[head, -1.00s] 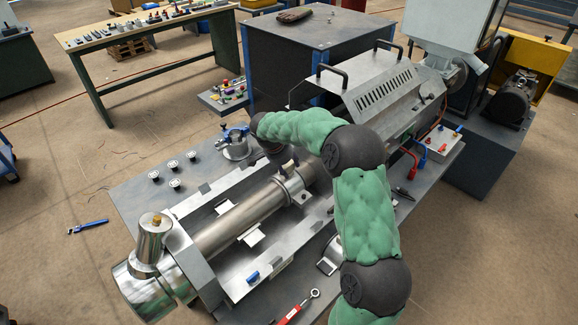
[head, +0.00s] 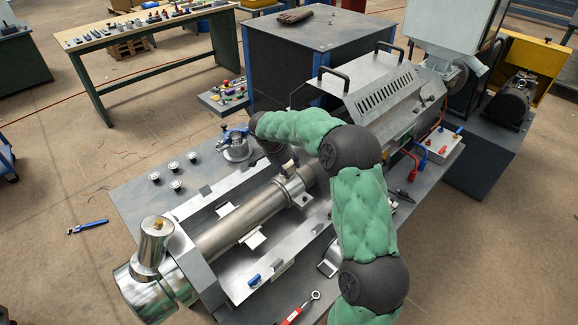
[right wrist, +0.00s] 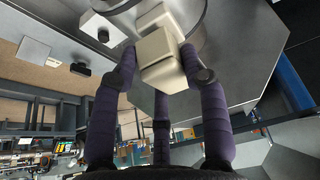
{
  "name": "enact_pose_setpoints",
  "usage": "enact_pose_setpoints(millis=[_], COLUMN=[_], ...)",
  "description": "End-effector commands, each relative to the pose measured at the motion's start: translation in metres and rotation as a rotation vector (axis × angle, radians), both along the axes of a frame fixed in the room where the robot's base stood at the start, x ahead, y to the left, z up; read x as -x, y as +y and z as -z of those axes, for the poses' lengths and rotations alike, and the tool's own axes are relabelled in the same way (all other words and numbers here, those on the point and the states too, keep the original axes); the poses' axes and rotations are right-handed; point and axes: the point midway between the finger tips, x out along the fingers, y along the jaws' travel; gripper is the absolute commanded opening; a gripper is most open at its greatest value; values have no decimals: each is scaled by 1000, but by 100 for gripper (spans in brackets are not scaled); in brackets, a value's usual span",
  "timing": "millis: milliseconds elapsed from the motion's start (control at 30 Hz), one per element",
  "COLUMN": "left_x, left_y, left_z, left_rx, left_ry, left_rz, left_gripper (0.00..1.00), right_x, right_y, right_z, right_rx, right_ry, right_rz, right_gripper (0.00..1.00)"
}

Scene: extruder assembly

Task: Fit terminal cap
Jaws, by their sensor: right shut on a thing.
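The terminal cap (right wrist: 163,68) is a cream block with a stepped top. In the right wrist view, it sits between the purple fingers of my right gripper (right wrist: 160,60), which is shut on it. Beyond it is a round grey metal surface; I cannot tell whether the cap touches it. In the head view, my right gripper (head: 283,160) is small and partly hidden under my green arm, just above the bright clamp band (head: 294,190) around the metal barrel (head: 240,218). My left gripper is not in view.
Several small round parts (head: 173,167) stand on the left of the machine bed. A blue-handled round fixture (head: 236,146) stands behind them. A slotted metal guard (head: 378,88) covers the rear of the barrel. A red-handled tool (head: 297,310) lies at the front.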

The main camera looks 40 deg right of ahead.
Motion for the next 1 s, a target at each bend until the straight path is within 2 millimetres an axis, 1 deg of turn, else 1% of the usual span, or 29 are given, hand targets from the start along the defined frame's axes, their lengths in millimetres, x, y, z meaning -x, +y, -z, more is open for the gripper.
enact_pose_setpoints(millis=[33, 1000], left_x=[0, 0], left_y=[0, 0], left_z=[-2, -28], left_rx=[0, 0], left_ry=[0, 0], left_rz=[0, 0], left_gripper=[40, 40], right_x=[5, -8], right_y=[0, -2], right_z=[6, -4], right_rx=[-4, -1], right_ry=[26, 93], right_rz=[1, -2], right_gripper=[0, 0])
